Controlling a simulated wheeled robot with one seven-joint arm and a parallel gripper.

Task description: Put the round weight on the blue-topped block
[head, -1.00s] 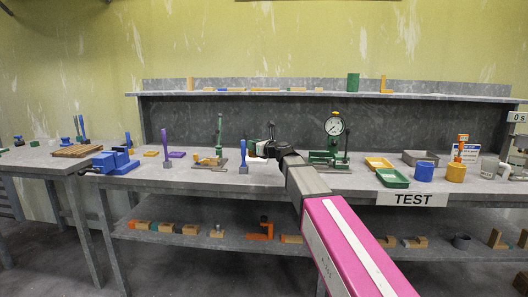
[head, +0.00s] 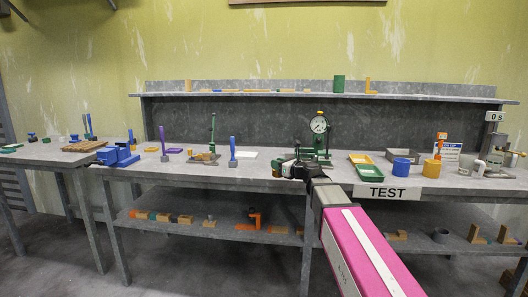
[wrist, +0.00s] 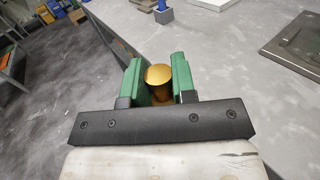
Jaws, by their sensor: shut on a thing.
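The round weight (wrist: 158,76) is a brass-coloured cylinder in the wrist view. It sits between the green fingers of my gripper (wrist: 156,64), which is shut on it. In the head view my gripper (head: 284,168) is over the front edge of the long workbench, and the weight is too small to make out there. I cannot identify the blue-topped block with certainty. A small dark block with blue on it (head: 31,137) stands on the far left bench.
A blue-handled tool (head: 233,150) stands upright left of my gripper. A green dial press (head: 318,138) stands behind it. A blue vise (head: 118,157) is at the left bench corner.

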